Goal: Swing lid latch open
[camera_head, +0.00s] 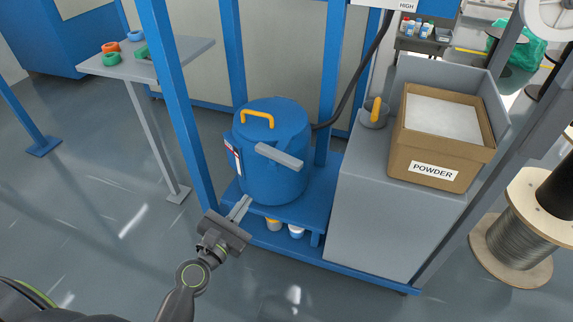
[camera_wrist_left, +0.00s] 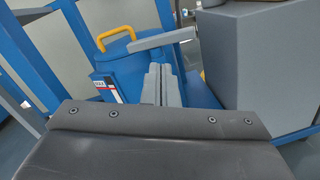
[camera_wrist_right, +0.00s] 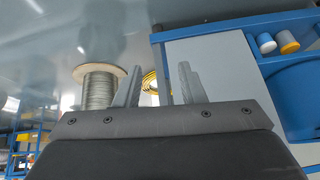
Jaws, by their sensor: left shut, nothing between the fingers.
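The blue drum (camera_head: 273,182) stands upright on a blue shelf, with its blue lid (camera_head: 275,117) on top. A yellow handle (camera_head: 257,119) is on the lid. A grey latch bar (camera_head: 279,156) lies across the drum's front near the lid rim. My left gripper (camera_head: 241,206) is shut and empty, in front of the drum and below the latch. In the left wrist view the fingers (camera_wrist_left: 161,84) point at the drum, with the latch (camera_wrist_left: 161,40) just beyond and above them. My right gripper (camera_wrist_right: 155,83) shows only in the right wrist view, open and empty.
A grey cabinet (camera_head: 372,205) right of the drum carries a cardboard box labelled POWDER (camera_head: 436,146). Blue frame posts (camera_head: 176,95) flank the drum. A grey side table (camera_head: 185,62) holds coloured rings. A wire spool (camera_head: 514,240) stands at the right. The left floor is clear.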

